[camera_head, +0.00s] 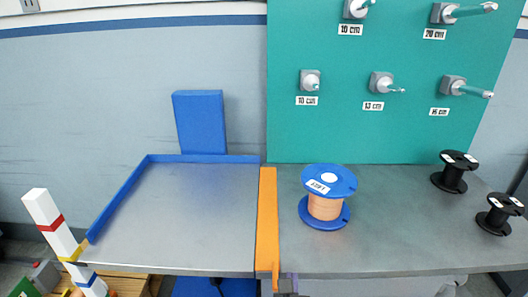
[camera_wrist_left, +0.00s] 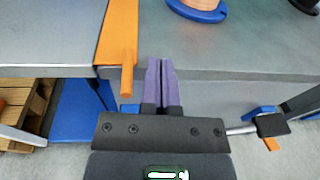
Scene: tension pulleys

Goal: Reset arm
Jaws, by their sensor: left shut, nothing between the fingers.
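My left gripper (camera_head: 289,279) shows at the bottom middle of the head view, in front of the table's front edge. Only its purple fingertips and a bit of its dark body show there. In the left wrist view its two purple fingers (camera_wrist_left: 162,68) are together with nothing between them, just right of the tip of the orange bar (camera_wrist_left: 119,45). My right gripper is in neither view.
A blue spool with copper wire (camera_head: 324,205) stands on the grey table (camera_head: 390,240); two black spools (camera_head: 455,172) (camera_head: 499,213) are at the right. A blue-edged tray area (camera_head: 190,215) is empty. Pegs (camera_head: 382,84) stick out of the green board (camera_head: 340,130).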

